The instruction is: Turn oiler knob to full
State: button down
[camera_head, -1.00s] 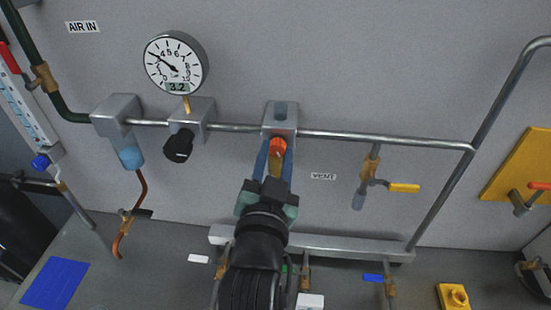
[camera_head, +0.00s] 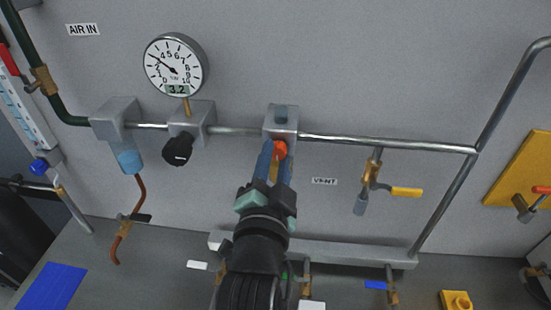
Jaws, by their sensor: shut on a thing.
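The oiler is a grey block (camera_head: 284,117) on the horizontal air pipe, near the middle of the view. Its orange-red knob (camera_head: 280,149) sits on the front lower part of the block. My gripper (camera_head: 278,155) reaches up from below, with its blue fingers on either side of the knob. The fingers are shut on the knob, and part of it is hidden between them. I cannot read any mark that shows the knob's setting.
A pressure gauge (camera_head: 175,66) reading 3.2 and a black regulator knob (camera_head: 178,150) are left of the oiler. A yellow-handled vent valve (camera_head: 405,192) hangs to the right. A filter with a blue bowl (camera_head: 129,158) is further left. A grey rail (camera_head: 340,250) runs below.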

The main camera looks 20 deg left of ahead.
jog(key=c, duration=0.5)
grip_release()
jog(key=shift+c, duration=0.2)
jog(key=shift+s, duration=0.1)
jog(key=p+v, duration=0.2)
jog(key=v, duration=1)
jog(key=shift+s, duration=0.4)
jog(key=shift+d, duration=0.15)
